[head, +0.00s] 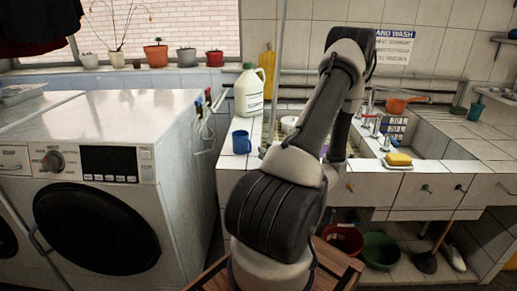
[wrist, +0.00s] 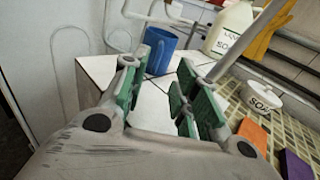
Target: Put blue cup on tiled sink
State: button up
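The blue cup (head: 241,142) stands upright on the left end of the white tiled sink (head: 240,162), in front of the soap jug. In the wrist view the blue cup (wrist: 161,50) is beyond my fingertips, near the edge of the tiles. My gripper (wrist: 160,88) has its green-padded fingers spread apart with only bare white tile showing between them. It is open, empty and apart from the cup. In the head view my arm hides the gripper and the middle of the sink.
A soap jug (head: 249,90) stands behind the cup. A white soap pot (wrist: 262,100), an orange block (wrist: 254,135) and a purple block (wrist: 295,164) lie to the right. A yellow sponge (head: 399,158) sits near the basin. A washing machine (head: 165,120) stands left, across a gap.

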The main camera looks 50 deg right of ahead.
jog(key=s+a+r+n+g+y, duration=0.1)
jog(key=a+r+n+g+y, duration=0.4)
jog(key=a, duration=0.4)
jog(key=s+a+r+n+g+y, duration=0.1)
jog(key=a+r+n+g+y, duration=0.2)
jog(key=a+n, duration=0.55)
jog(key=s+a+r+n+g+y, duration=0.1)
jog(key=a+r+n+g+y, duration=0.35)
jog(key=a, duration=0.55)
jog(key=s+a+r+n+g+h, duration=0.35)
jog(key=s+n, duration=0.35)
jog(key=n, duration=0.3)
notch_tip(320, 180, up, 7)
jog(key=s+d+n+t+h, duration=0.1)
jog(key=d+n+t+h, duration=0.1)
jog(key=n+h, duration=0.4)
jog(key=shift+s+d+n+t+h, duration=0.25)
jog(key=shift+n+t+h, duration=0.2)
jog(key=shift+n, duration=1.15)
jog(key=shift+r, duration=0.1)
